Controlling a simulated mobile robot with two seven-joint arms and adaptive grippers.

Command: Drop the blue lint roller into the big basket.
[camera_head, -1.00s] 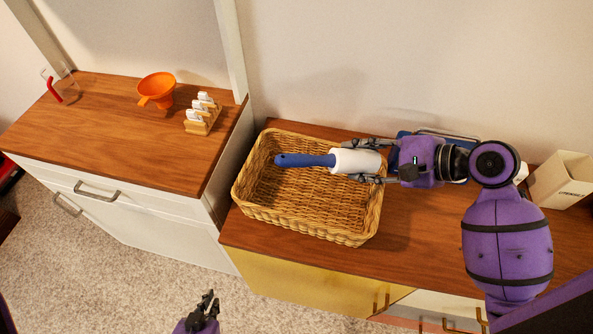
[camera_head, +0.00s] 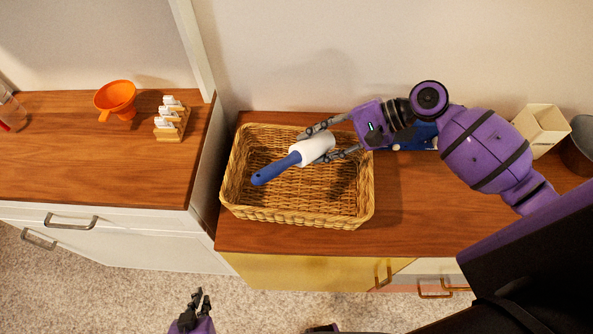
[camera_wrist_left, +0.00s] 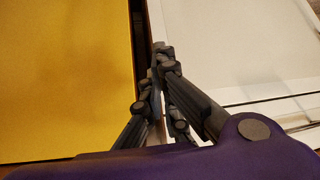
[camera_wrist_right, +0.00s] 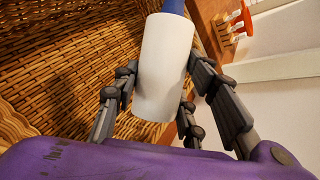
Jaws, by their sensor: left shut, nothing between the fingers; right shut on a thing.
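The blue lint roller has a blue handle (camera_head: 276,170) and a white roll (camera_head: 318,149). My right gripper (camera_head: 321,143) is shut on the white roll and holds the roller over the big basket, the handle pointing to the lower left. In the right wrist view the white roll (camera_wrist_right: 165,65) sits between the fingers, with wicker behind it. The big wicker basket (camera_head: 290,217) stands on the wooden counter, empty as far as I can see. My left gripper (camera_head: 198,300) is shut and empty, low in front of the cabinets. Its closed fingers show in the left wrist view (camera_wrist_left: 160,55).
An orange funnel (camera_head: 116,97) and a small rack with white pieces (camera_head: 171,120) stand on the left counter. A glass (camera_head: 10,112) is at the far left. A blue object (camera_head: 418,137) lies behind my right arm. A cream box (camera_head: 541,128) stands at the right.

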